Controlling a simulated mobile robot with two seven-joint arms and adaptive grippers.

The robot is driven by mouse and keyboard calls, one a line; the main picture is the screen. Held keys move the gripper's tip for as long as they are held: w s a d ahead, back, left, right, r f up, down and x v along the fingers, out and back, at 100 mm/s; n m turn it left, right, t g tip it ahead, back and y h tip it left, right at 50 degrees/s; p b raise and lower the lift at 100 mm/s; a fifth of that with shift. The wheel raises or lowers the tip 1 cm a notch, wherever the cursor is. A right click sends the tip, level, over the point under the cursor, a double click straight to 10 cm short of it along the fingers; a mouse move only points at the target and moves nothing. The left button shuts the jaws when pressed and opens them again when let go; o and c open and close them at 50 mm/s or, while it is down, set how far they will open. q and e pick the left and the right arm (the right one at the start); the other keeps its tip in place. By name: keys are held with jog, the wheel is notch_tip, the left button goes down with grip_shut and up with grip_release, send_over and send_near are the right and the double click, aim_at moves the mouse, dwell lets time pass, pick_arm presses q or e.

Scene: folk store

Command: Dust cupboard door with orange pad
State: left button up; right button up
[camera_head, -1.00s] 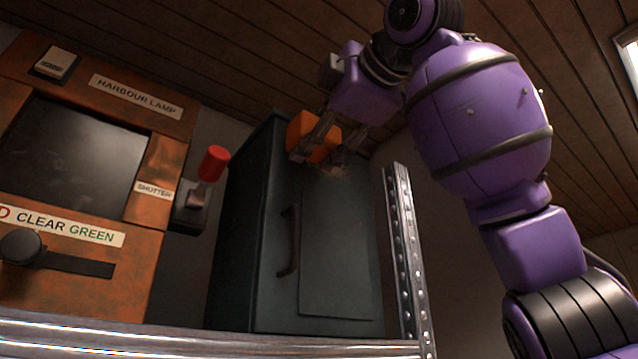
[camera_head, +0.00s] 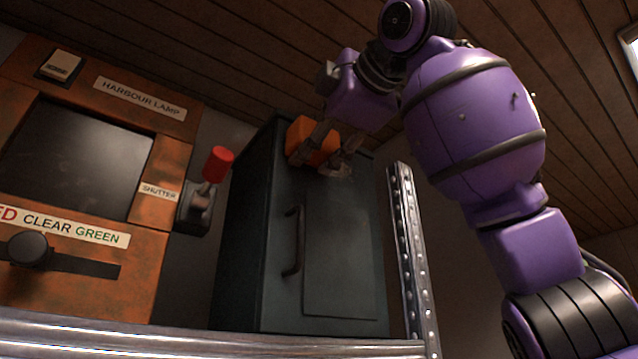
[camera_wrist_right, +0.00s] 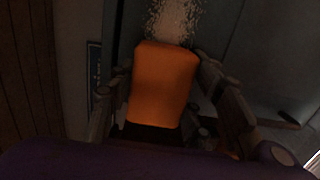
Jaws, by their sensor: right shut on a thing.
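The dark grey-green cupboard door (camera_head: 339,240) has a raised panel and a black bar handle (camera_head: 291,241) on its left side. My right gripper (camera_head: 328,152) is shut on the orange pad (camera_head: 304,133) at the top of the door. In the right wrist view the pad (camera_wrist_right: 163,86) sits between both fingers, and a pale speckled dusty patch (camera_wrist_right: 172,18) shows on the door surface just beyond its edge. I cannot tell whether the pad touches the door. My left gripper is not in view.
A rusty orange lamp panel (camera_head: 178,160) with a red-knobbed shutter lever (camera_head: 217,163) stands left of the cupboard. A perforated metal post (camera_head: 407,250) rises at the right, and a metal rail (camera_head: 200,340) crosses in front below.

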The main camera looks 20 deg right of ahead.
aim_at(357, 175)
jog(key=shift+w, duration=0.2)
jog(key=shift+w+d, duration=0.7)
jog(key=shift+d, duration=1.15)
jog(key=shift+w+d, duration=0.75)
jog(key=shift+d, duration=1.15)
jog(key=shift+w+d, duration=0.7)
jog(key=shift+d, duration=1.15)
jog(key=shift+a, duration=0.15)
jog(key=shift+s+a, duration=0.7)
jog(key=shift+a, duration=1.2)
jog(key=shift+s+a, duration=0.75)
jog(key=shift+a, duration=1.1)
jog(key=shift+s+a, duration=0.7)
jog(key=shift+a, duration=1.2)
jog(key=shift+d, duration=0.1)
